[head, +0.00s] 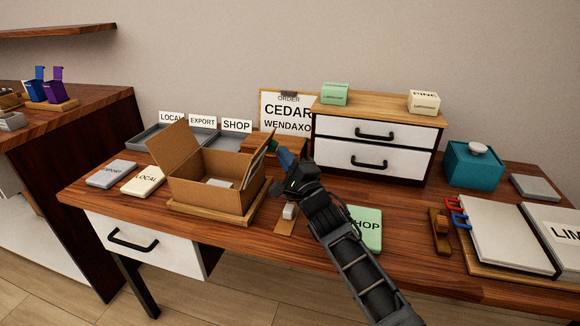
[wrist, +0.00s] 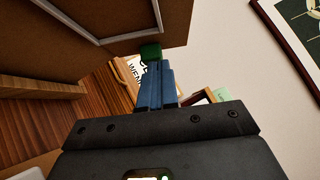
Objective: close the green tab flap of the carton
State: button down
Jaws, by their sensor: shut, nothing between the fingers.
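The open brown carton (head: 212,193) stands on a wooden board on the desk. Its left flap (head: 172,146) is raised, and its right flap (head: 257,161) stands up steeply. A green tab (head: 272,146) is at the right flap's top edge. The tab (wrist: 151,52) also shows in the wrist view at the edge of a large brown panel (wrist: 100,45). My gripper (head: 281,152) is shut and empty, to the right of the flap. Its blue fingertips (wrist: 152,66) are right at the tab; I cannot tell whether they touch it.
An order sign (head: 287,112) and a white drawer unit (head: 375,150) stand behind. A teal box (head: 473,167) stands farther right.

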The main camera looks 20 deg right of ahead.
jog(key=shift+w+r, duration=0.1)
jog(key=shift+r, duration=0.1)
dwell(0.3)
jog(key=shift+a+r+n+p, duration=0.1)
jog(key=shift+n+p, duration=0.2)
jog(key=shift+p, duration=0.5)
